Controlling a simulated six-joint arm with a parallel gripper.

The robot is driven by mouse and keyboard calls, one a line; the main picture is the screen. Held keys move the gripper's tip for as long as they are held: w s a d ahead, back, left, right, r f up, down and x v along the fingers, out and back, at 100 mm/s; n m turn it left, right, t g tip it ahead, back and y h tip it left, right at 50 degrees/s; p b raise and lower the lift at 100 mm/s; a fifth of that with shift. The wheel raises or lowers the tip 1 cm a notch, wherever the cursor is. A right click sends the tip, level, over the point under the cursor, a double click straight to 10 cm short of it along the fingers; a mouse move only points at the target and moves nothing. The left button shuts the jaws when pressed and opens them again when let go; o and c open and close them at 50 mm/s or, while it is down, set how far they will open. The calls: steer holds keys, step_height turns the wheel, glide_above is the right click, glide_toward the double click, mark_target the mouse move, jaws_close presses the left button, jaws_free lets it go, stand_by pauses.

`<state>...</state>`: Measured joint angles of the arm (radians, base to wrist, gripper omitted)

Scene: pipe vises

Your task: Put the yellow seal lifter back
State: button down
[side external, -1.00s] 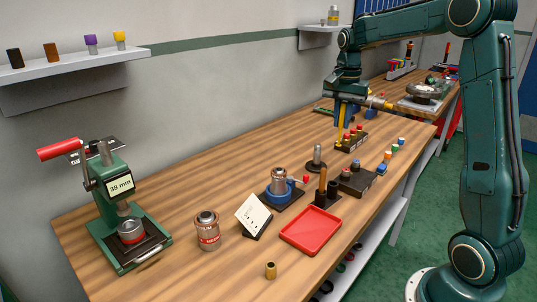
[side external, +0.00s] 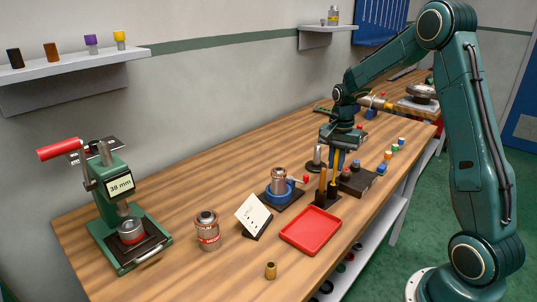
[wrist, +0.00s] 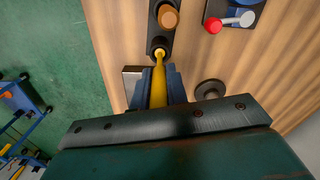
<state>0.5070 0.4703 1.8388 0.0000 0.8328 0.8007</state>
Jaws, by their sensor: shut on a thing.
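My gripper (side external: 337,166) is shut on the yellow seal lifter (side external: 333,188), which hangs below the fingers roughly upright. In the wrist view the lifter (wrist: 159,88) lies between my blue fingers (wrist: 159,74). Its far end is at the round black socket (wrist: 157,43) of a dark tool stand. I cannot tell how far the end is in the socket. The stand (side external: 319,204) also holds a tool with an orange-brown wooden handle (side external: 322,182), which shows in the wrist view (wrist: 168,17) beside the socket.
A dark block with knobs (side external: 357,181) is close to the right of the stand. A round-based dark post (side external: 317,160) stands behind it. A blue vise with a red-knobbed handle (side external: 280,188) is to the left. A red tray (side external: 311,230) lies in front.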

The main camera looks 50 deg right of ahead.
mark_target(335, 169)
steer(key=shift+f, duration=0.1)
steer(key=shift+f, duration=2)
steer(key=shift+f, duration=0.1)
steer(key=c, duration=1.4)
jaws_free()
step_height(335, 169, up, 12)
